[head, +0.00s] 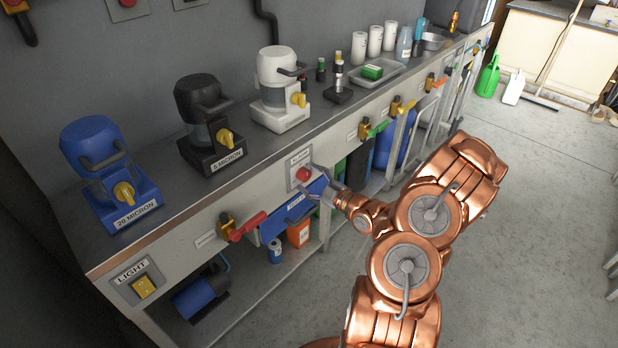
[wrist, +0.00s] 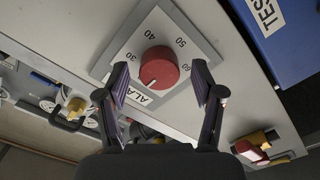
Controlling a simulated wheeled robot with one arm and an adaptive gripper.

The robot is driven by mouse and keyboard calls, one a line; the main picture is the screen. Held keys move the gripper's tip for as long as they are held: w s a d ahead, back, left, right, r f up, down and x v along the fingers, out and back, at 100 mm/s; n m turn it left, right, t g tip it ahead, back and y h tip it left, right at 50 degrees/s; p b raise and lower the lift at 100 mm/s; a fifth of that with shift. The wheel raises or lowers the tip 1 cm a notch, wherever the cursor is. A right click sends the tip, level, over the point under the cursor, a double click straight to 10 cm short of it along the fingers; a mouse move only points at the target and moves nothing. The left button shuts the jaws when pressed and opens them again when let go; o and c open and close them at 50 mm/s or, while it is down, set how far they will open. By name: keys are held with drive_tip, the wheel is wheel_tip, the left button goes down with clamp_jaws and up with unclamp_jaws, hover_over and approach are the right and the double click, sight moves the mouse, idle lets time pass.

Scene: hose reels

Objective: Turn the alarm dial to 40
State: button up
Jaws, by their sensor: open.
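The red round alarm dial (wrist: 159,68) sits on a pale square plate (wrist: 187,27) marked 30, 40, 50 and 60, with the ALARM label partly hidden. A small white mark shows at the dial's lower left edge, away from the 40; its exact reading is hard to tell. My gripper (wrist: 162,84) is open, with one finger on each side of the dial and gaps visible to both. In the head view the dial (head: 303,174) is on the bench front, and my gripper (head: 326,190) is just right of it.
A blue TEST drawer (head: 290,208) is just below the dial. A red-handled valve (head: 247,227) is to its left and a green-handled valve (head: 372,130) to its right. Filter housings stand on the bench top. The floor (head: 530,200) on the right is clear.

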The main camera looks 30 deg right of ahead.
drive_tip(key=shift+w+a, duration=0.1)
drive_tip(key=shift+w, duration=0.3)
drive_tip(key=shift+c, duration=0.2)
drive_tip(key=c, duration=1)
drive_tip(key=shift+c, duration=0.5)
